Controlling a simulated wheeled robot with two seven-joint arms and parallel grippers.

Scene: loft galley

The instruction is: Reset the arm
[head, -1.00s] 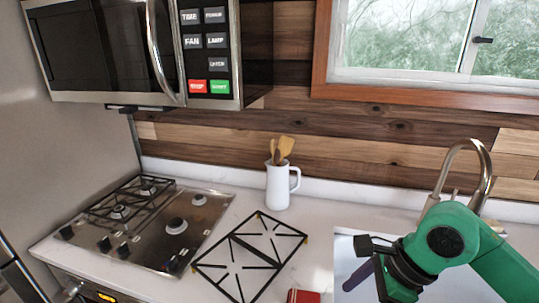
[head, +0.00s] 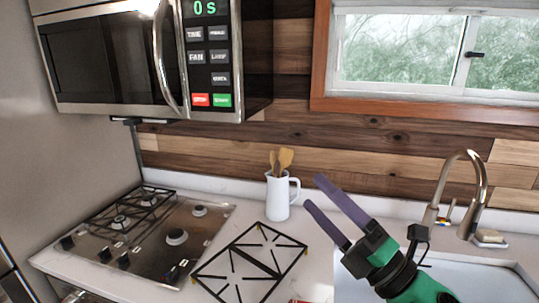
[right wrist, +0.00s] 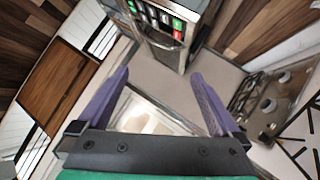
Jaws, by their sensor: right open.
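My right gripper (head: 328,207) is in the head view, right of the white pitcher, above the counter. Its two purple fingers are apart and empty, pointing up and left. The same fingers show in the right wrist view (right wrist: 155,95), spread wide with nothing between them. My green right arm comes in from the bottom right of the head view. My left gripper is not in view.
A white pitcher (head: 278,196) with wooden utensils stands by the wall. A loose black grate (head: 250,262) lies on the counter beside the gas cooktop (head: 150,238). A microwave (head: 105,60) hangs above. The faucet (head: 480,180) and sink are at right.

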